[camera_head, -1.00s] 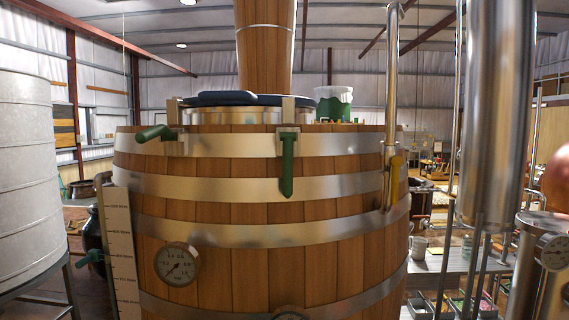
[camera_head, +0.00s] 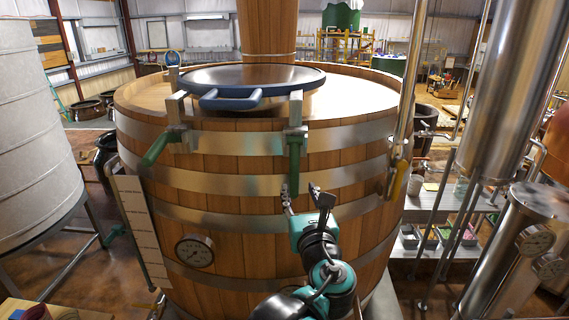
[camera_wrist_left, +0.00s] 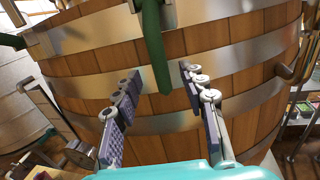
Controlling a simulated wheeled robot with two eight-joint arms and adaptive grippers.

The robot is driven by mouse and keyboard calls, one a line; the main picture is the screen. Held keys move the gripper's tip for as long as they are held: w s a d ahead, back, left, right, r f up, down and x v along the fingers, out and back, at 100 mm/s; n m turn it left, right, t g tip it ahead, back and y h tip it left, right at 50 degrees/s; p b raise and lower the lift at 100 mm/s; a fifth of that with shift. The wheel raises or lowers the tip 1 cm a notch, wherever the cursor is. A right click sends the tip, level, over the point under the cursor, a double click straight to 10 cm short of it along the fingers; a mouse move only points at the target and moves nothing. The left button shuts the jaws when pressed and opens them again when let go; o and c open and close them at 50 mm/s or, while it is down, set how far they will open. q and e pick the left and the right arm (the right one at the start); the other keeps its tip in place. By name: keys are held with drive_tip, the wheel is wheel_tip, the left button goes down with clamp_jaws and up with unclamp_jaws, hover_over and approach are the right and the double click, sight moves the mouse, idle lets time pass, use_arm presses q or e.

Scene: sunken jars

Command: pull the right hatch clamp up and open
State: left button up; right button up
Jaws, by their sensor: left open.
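The right hatch clamp has a green handle (camera_head: 295,160) that hangs straight down the front of the wooden vat (camera_head: 230,205), below its metal bracket (camera_head: 296,110). My left gripper (camera_head: 300,192) is open and empty, its fingers pointing up at the lower end of this handle. In the left wrist view the handle (camera_wrist_left: 154,45) comes down from the top, and its tip appears between the two spread fingers (camera_wrist_left: 158,76). I cannot tell whether they touch it. The left clamp's green handle (camera_head: 158,148) sticks outward. The round hatch lid (camera_head: 250,76) lies shut. My right gripper is out of view.
The blue lid handle (camera_head: 230,99) is at the hatch front. A gauge (camera_head: 194,251) sits on the vat's lower left. A steel pipe (camera_head: 408,95) with a yellow-handled valve runs down the vat's right side. A steel tank (camera_head: 505,90) stands right, a pale tank (camera_head: 35,140) left.

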sight(295, 181)
use_arm(q)
drive_tip(key=w, duration=0.2)
drive_tip(key=w+a, duration=0.1)
drive_tip(key=w, duration=0.4)
drive_tip(key=shift+a+f+p, duration=0.1)
drive_tip(key=shift+a+p, duration=0.2)
clamp_jaws()
